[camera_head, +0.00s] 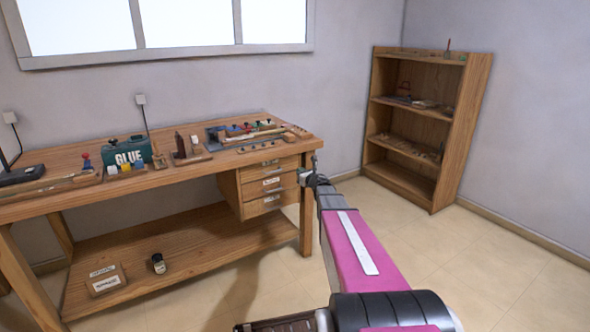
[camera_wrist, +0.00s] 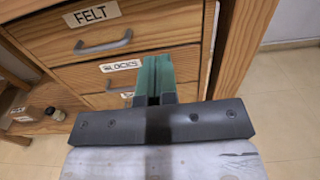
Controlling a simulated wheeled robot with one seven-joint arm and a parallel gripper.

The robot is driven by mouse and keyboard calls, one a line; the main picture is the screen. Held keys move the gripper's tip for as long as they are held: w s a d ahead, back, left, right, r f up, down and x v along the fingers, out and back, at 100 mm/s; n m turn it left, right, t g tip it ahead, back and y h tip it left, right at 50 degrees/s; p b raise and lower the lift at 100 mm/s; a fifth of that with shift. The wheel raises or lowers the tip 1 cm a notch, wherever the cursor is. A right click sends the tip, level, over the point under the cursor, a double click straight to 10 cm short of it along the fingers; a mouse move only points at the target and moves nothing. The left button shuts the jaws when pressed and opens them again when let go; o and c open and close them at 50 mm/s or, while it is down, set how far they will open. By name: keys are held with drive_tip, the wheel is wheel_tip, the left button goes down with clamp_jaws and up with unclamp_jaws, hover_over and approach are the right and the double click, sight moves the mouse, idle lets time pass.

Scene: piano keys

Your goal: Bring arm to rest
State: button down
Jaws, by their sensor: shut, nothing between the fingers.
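My gripper (camera_wrist: 153,80) is shut and empty in the wrist view, its two green fingers side by side in front of the drawers. The drawer labelled FELT (camera_wrist: 100,38) is above, and the one labelled BLOCKS (camera_wrist: 110,75) is behind the fingers. Both look closed. In the head view my arm stretches forward from the lower right, and my gripper (camera_head: 305,178) is small at the right front end of the workbench, beside the drawers (camera_head: 268,185). Whether the fingers touch the drawer front cannot be told.
A wooden shelf unit (camera_head: 440,170) stands at the right wall. The floor between is clear.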

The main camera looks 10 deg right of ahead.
drive_tip(key=s+a+f+m+g+h, duration=0.1)
drive_tip(key=s+f+m+g+h, duration=0.35)
drive_tip(key=s+m, duration=0.75)
drive_tip(key=s+f+m+g+h, duration=0.45)
drive_tip(key=s+m, duration=0.35)
drive_tip(key=m, duration=0.7)
drive_tip(key=s+a+f+m+g+y, duration=0.1)
drive_tip(key=s+a+m+g, duration=0.3)
drive_tip(key=s, duration=0.6)
drive_tip(key=s+a+f+m+g+y, duration=0.2)
drive_tip(key=s+a+m+g, duration=0.2)
drive_tip(key=s+a+m, duration=0.3)
drive_tip(key=s+m, duration=0.1)
drive_tip(key=s, duration=0.2)
drive_tip(key=shift+f+m, duration=0.3)
drive_tip(key=shift+f, duration=0.1)
